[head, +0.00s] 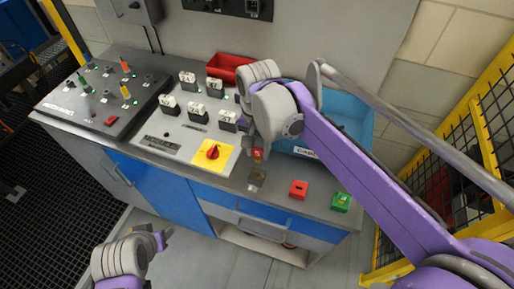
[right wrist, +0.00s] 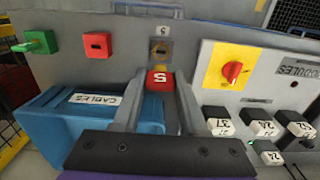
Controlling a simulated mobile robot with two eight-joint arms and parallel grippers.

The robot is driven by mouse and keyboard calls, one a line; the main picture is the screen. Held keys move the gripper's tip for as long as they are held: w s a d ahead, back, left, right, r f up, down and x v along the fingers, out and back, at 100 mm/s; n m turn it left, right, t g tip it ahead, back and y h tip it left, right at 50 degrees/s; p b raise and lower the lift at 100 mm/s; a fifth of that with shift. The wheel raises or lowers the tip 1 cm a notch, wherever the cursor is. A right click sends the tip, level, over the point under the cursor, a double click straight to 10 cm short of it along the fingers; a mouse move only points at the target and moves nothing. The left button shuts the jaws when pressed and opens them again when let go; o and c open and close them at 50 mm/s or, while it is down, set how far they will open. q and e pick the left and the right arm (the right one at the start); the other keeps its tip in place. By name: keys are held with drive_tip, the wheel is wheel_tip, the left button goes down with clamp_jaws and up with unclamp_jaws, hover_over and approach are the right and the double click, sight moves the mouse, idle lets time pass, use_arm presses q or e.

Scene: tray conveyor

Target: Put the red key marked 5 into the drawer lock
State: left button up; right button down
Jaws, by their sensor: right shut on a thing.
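The red key marked 5 (right wrist: 160,79) is between the fingertips of my right gripper (right wrist: 159,84), which is shut on it. The key's red head also shows in the head view (head: 258,155), below the gripper. The lock also shows in the head view (head: 257,178). I cannot tell whether the key's shaft touches the lock; the red head hides it. My left gripper (head: 163,238) is low at the left, apart from the counter; its fingers look parted.
A red slotted block (head: 299,188) and a green block (head: 341,202) stand right of the lock. A yellow panel with a red knob (head: 212,153) is left of it. A blue CABLES bin (head: 347,108) and red bin (head: 230,66) stand behind. Labelled modules (head: 188,78) stand left.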

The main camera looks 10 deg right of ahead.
sight(257, 156)
drive_tip(key=shift+w+a+f, duration=0.1)
drive_tip(key=shift+f, duration=0.4)
drive_tip(key=shift+f+b, duration=1.55)
drive_tip(key=shift+f, duration=0.85)
use_arm(q)
drive_tip(key=f, duration=0.1)
drive_tip(key=s+f, duration=0.1)
drive_tip(key=f, duration=0.2)
drive_tip(key=shift+s+a+f, duration=0.1)
drive_tip(key=shift+s+f, duration=0.05)
drive_tip(key=shift+s, duration=0.1)
drive_tip(key=shift+w, duration=0.1)
drive_tip(key=shift+s+f+g+b, duration=0.15)
drive_tip(key=shift+s+f+b, duration=0.05)
drive_tip(key=shift+f+b, duration=0.3)
drive_tip(key=shift+s+f+g+b, duration=0.15)
drive_tip(key=shift+f+b, duration=0.25)
drive_tip(key=shift+f, duration=0.2)
use_arm(e)
drive_tip(key=shift+f, duration=1.8)
drive_tip(key=shift+c, duration=1.8)
unclamp_jaws()
drive_tip(key=shift+r, duration=0.1)
use_arm(q)
drive_tip(key=shift+w+r+p, duration=0.15)
drive_tip(key=shift+r+p, duration=0.3)
drive_tip(key=shift+r, duration=0.1)
use_arm(e)
wheel_tip(257, 156, up, 11)
drive_tip(key=shift+f, duration=0.15)
